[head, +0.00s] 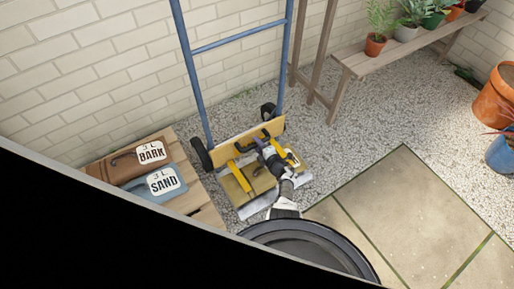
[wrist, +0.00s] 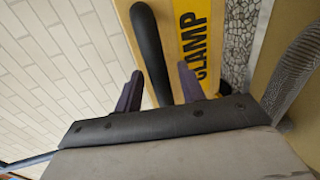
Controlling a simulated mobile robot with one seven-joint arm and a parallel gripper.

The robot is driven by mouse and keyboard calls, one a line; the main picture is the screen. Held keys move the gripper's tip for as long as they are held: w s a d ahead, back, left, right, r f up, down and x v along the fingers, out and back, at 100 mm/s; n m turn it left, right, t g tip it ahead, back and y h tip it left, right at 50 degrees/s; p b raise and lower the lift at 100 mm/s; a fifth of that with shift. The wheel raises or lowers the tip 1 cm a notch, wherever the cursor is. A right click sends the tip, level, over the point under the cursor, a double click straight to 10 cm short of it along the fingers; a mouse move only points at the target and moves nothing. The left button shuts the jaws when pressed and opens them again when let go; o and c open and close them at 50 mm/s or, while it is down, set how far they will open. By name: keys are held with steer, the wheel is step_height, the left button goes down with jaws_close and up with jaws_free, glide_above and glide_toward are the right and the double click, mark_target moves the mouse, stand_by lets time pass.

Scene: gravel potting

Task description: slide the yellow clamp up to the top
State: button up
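A yellow strip with the black word CLAMP (wrist: 194,40) shows in the wrist view, on a pale wooden board. A black rounded handle (wrist: 150,45) stands beside it, to its left. My gripper (wrist: 160,85) is open, its two dark fingers apart. The handle's lower end lies between the fingers in the picture; I cannot tell whether either finger touches it. In the head view my gripper (head: 264,147) is over the wooden piece with yellow parts (head: 240,178) at the foot of a blue hand truck (head: 190,75). My arm hides part of that piece.
A wooden stand with a BARK bag (head: 118,166) and a SAND bag (head: 150,188) is at the left. A bench (head: 400,52) with several potted plants is at the back right.

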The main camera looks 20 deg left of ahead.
steer(key=shift+w+a+f, duration=0.1)
steer(key=shift+w+a, duration=0.2)
steer(key=shift+a, duration=0.15)
jaws_close()
